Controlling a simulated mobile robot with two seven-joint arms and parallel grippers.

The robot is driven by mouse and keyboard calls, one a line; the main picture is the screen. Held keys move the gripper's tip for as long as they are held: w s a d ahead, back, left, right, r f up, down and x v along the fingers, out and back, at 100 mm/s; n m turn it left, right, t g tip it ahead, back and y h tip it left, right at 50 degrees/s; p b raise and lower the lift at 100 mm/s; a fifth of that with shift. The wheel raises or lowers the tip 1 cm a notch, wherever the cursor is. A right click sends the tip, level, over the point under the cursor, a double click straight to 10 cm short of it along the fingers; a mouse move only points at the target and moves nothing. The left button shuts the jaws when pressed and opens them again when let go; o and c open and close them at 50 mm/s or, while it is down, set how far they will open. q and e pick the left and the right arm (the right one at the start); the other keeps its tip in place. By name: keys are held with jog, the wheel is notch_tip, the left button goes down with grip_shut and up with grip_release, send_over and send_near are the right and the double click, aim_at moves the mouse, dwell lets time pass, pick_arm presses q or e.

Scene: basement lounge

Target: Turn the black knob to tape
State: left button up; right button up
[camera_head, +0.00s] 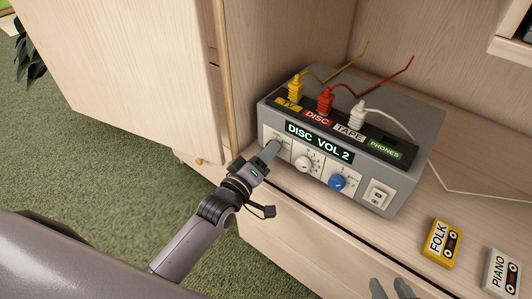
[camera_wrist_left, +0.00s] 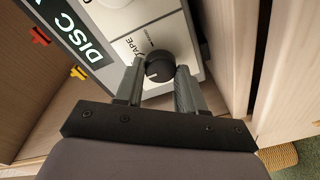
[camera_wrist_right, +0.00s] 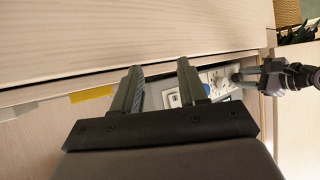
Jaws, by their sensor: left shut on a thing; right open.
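The grey switch box (camera_head: 420,172) stands on the wooden shelf, and its display (camera_head: 318,142) reads "DISC VOL 2". My left gripper (camera_head: 270,150) is at the leftmost control of the front panel and hides most of it in the head view. In the left wrist view the black knob (camera_wrist_left: 160,68) sits between the fingers of my left gripper (camera_wrist_left: 160,88), which are shut on it. The word TAPE (camera_wrist_left: 129,55) is printed beside the knob. I cannot clearly read the knob's pointer. My right gripper (camera_wrist_right: 160,80) is open and empty; its fingertips show low in the head view (camera_head: 390,288).
A white knob (camera_head: 303,164), a blue knob (camera_head: 337,182) and a white switch (camera_head: 377,195) lie right of my left gripper. Yellow, red and white plugs stand on top of the box. The FOLK cassette (camera_head: 441,243) and PIANO cassette (camera_head: 502,272) lie on the shelf at right.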

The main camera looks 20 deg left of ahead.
pick_arm(q)
jog(key=shift+m, duration=0.4)
pick_arm(e)
jog(key=shift+r, duration=0.2)
pick_arm(q)
jog(key=shift+m+p, duration=0.3)
jog(key=shift+p, duration=0.05)
jog(key=shift+m+p, duration=0.3)
jog(key=shift+m, duration=1.2)
jog(key=shift+m+t+p, duration=0.4)
jog(key=shift+m+p, duration=0.2)
jog(key=shift+m, duration=1.8)
pick_arm(e)
jog(key=shift+s+d+f+m+h, duration=0.15)
jog(key=shift+s+d+f, duration=0.1)
jog(key=shift+d, duration=0.15)
jog(key=shift+s+d+f+m+h, duration=0.15)
jog(key=shift+d+f, duration=0.1)
jog(key=shift+d, duration=0.15)
pick_arm(q)
jog(key=shift+h, duration=0.3)
jog(key=o, duration=1)
jog(key=shift+o, duration=0.2)
